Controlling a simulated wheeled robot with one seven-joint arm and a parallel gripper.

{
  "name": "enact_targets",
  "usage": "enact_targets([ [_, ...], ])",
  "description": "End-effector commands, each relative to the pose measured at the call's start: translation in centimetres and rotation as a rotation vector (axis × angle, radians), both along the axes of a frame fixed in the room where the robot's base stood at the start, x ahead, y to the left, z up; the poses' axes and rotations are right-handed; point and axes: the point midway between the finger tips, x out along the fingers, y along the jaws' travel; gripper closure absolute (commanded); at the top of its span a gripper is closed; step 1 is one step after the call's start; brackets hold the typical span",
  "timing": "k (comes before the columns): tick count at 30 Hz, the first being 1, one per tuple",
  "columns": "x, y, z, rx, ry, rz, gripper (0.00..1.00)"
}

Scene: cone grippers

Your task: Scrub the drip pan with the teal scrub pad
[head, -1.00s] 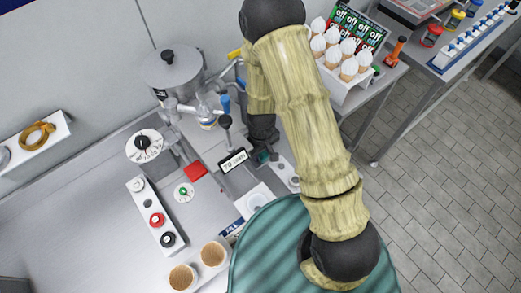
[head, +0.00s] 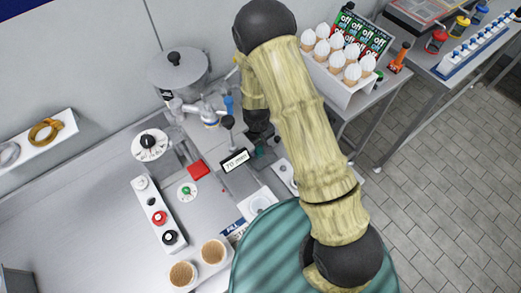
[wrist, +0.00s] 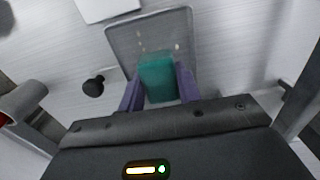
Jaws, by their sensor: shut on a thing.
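In the wrist view my gripper (wrist: 158,90) is shut on the teal scrub pad (wrist: 158,76), with one purple finger on each side of it. The drip pan (wrist: 122,42) is a grey tray with a raised rim. The pad is over the near part of the pan. I cannot tell whether the pad touches the pan floor. A few small pale yellowish spots show on the pan beyond the pad. In the head view my arm hides most of the pan, and a bit of the teal pad (head: 262,150) shows beside the dark wrist.
A black-knobbed lever (head: 228,122) and a small display (head: 235,160) reading about 70 mm stand close to my gripper. A metal pot (head: 178,70) is behind. A rack of white-topped cones (head: 345,85) is to the right. Two empty cones (head: 182,273) stand at front left.

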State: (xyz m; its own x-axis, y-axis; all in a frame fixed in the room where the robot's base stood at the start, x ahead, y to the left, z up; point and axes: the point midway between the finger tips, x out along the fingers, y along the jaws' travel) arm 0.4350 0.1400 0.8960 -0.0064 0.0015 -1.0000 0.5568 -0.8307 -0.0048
Motion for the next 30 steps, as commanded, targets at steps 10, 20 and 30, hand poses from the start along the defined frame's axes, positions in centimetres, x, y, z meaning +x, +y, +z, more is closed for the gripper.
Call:
enact_targets([
  [10, -0.7, -0.3, -0.8, 0.008, -0.022, 0.014, 0.95],
  [20, -3.2, -2.2, -0.7, 0.000, -0.006, 0.008, 0.95],
  [30, -4.2, -2.9, -0.8, -0.002, -0.003, 0.007, 0.95],
])
